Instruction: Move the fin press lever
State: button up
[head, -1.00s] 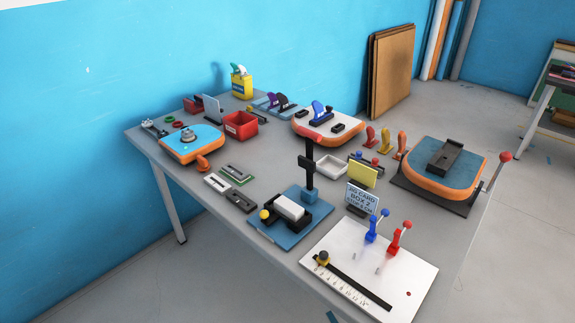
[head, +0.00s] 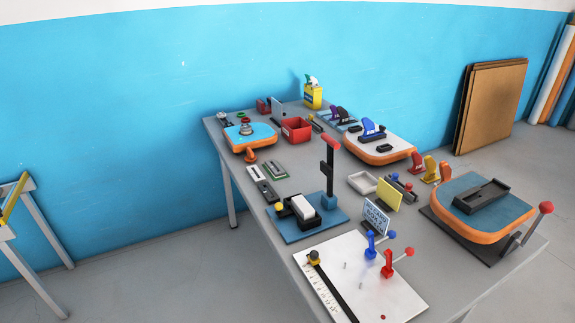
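Two levers stand on the grey table (head: 440,280), and I cannot tell by sight which is the fin press lever. One is a lever with a red ball knob (head: 546,207), tilted up to the right beside a blue-and-orange board piece (head: 462,222) with a black block (head: 480,196) on it. The other is a red handle (head: 331,145) on top of a black upright post (head: 326,180), on a blue base (head: 285,229) with a white block (head: 303,206). My gripper is not in view.
A white plate (head: 390,300) with blue (head: 371,245) and red (head: 387,263) toggle clamps lies at the front. Two cards, a red bin (head: 297,129) and other board pieces crowd the table. Brown panels (head: 490,105) lean on the wall. Open floor lies left of the table.

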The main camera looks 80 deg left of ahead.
aim_at(327, 169)
jog(key=i+u, duration=0.2)
jog(key=u, duration=0.2)
jog(key=i+u, duration=0.2)
jog(key=u, duration=0.2)
jog(key=i+l+u, duration=0.15)
jog(key=u, duration=0.25)
jog(key=i+l+u, duration=0.2)
jog(key=u, duration=0.2)
jog(key=i+l+u, duration=0.1)
jog(key=u, duration=0.3)
jog(key=i+l+u, duration=0.2)
jog(key=u, duration=0.2)
jog(key=i+l+u, duration=0.2)
jog(key=u, duration=0.25)
jog(key=l+u, duration=0.25)
jog(key=u, duration=0.15)
jog(key=i+l+u, duration=0.15)
jog(key=l+u, duration=0.15)
jog(key=i+l+u, duration=0.15)
jog(key=l+u, duration=0.5)
jog(key=l, duration=0.2)
jog(key=i+l+u, duration=0.25)
jog(key=i+l, duration=0.1)
jog(key=l, duration=0.1)
